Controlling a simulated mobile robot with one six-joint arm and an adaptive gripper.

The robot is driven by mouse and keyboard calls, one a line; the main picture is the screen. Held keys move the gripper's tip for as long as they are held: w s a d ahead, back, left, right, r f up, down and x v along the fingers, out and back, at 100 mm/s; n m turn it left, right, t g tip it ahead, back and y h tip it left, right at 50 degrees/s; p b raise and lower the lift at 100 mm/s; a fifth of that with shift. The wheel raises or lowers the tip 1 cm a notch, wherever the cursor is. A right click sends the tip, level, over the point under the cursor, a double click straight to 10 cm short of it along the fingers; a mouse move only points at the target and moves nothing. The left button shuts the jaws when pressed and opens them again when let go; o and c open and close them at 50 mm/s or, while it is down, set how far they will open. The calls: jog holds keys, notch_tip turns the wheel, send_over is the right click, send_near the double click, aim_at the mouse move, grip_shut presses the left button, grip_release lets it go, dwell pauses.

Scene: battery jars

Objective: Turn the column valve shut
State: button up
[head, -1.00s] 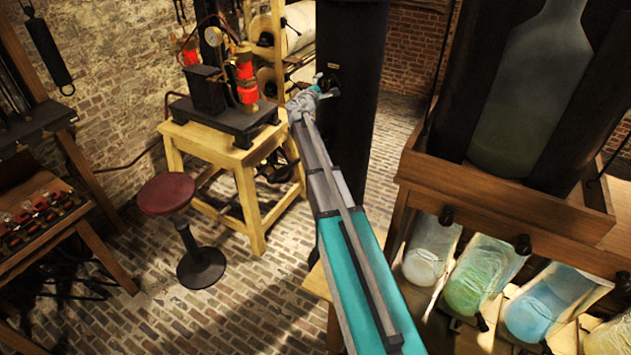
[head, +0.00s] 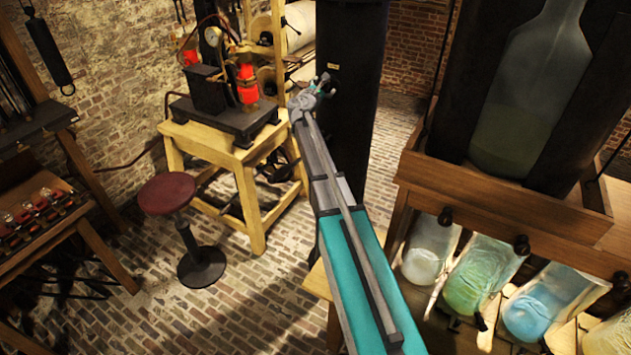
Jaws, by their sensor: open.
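The black column (head: 352,130) stands upright in the middle of the head view, with a small brass-coloured plate (head: 333,66) on its front. My gripper (head: 325,82) is at the column's face, just below this plate. It is small and far off, with teal and grey fingers, and it is open. The valve itself cannot be made out clearly; my gripper covers the spot below the plate. I cannot tell whether the fingers touch the valve or which way it is turned.
A wooden stand (head: 240,155) with a gauge apparatus is left of the column. A red-topped stool (head: 166,193) stands before it. On the right, a wooden rack (head: 480,190) holds a large glass bottle (head: 528,90) above several glass jars (head: 465,285). Brick floor between is open.

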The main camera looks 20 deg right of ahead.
jog(key=n, duration=0.3)
jog(key=shift+n, duration=0.3)
jog(key=v, duration=1.4)
jog(key=s+a+f+m+g+y+b, duration=0.1)
jog(key=s+f+m+g+y+b, duration=0.1)
jog(key=s+f+m, duration=0.5)
jog(key=s+a+f+m+g+y+b, duration=0.1)
jog(key=s+f+m+g+b, duration=0.4)
jog(key=f, duration=0.7)
jog(key=shift+s+a+f+m+y, duration=0.2)
jog(key=shift+s+a+m+y, duration=0.2)
jog(key=shift+s+m+y, duration=0.8)
jog(key=shift+s+h, duration=0.3)
jog(key=shift+s, duration=0.05)
